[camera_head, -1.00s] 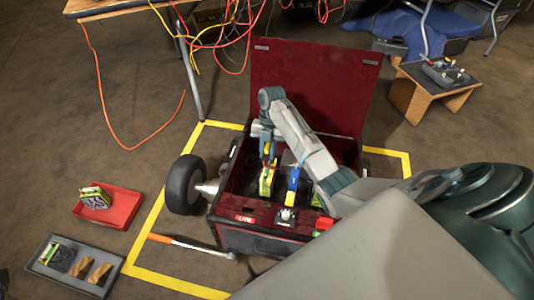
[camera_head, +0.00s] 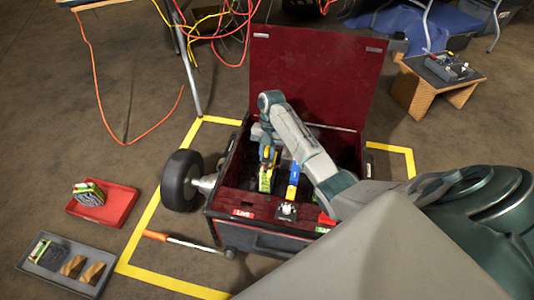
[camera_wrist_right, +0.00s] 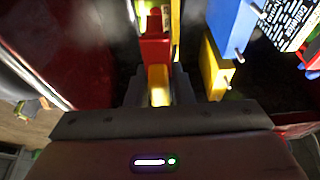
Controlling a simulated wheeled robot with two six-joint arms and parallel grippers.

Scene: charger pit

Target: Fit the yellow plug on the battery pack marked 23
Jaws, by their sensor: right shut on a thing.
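My right gripper (camera_head: 269,157) reaches down into the open red box and is shut on a yellow plug (camera_wrist_right: 159,86). In the right wrist view the yellow piece sits between the fingers, with a red block (camera_wrist_right: 155,45) just beyond it. In the head view a green and yellow battery pack (camera_head: 266,181) stands directly below the gripper. I cannot tell whether the plug is seated on it. No number 23 is readable. A blue and yellow piece (camera_head: 293,178) stands to the right; it also shows in the right wrist view (camera_wrist_right: 232,25). My left gripper is not in view.
The red box (camera_head: 238,212) has its lid (camera_head: 315,70) raised behind. A wheel (camera_head: 182,181) is at its left. A red tray (camera_head: 122,207) and a grey tray (camera_head: 62,283) lie on the floor at left, near an orange-handled tool (camera_head: 185,243).

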